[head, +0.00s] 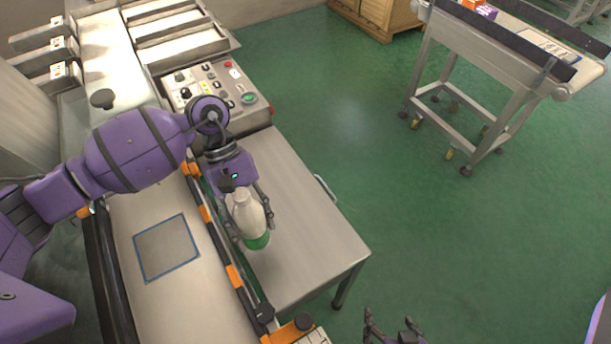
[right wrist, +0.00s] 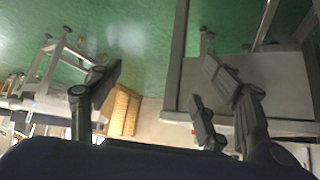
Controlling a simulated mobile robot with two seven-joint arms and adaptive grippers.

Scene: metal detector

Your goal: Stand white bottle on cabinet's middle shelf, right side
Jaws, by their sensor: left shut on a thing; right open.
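The white bottle (head: 248,214) has a green band at its base. It stands nearly upright over the grey side table, slightly tilted in the picture. My left gripper (head: 252,217) is shut on the bottle, with a finger on each side of it. I cannot tell whether the bottle's base touches the tabletop. My right gripper (head: 390,330) is at the bottom edge of the head view, open and empty. Its spread fingers also show in the right wrist view (right wrist: 165,100). I cannot make out the cabinet or its middle shelf in either view.
The grey side table (head: 310,235) stands beside a conveyor (head: 195,300) with black and orange rails. A control panel (head: 215,90) with buttons is behind it. A wheeled conveyor (head: 490,70) stands at the back right. The green floor (head: 400,220) between is clear.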

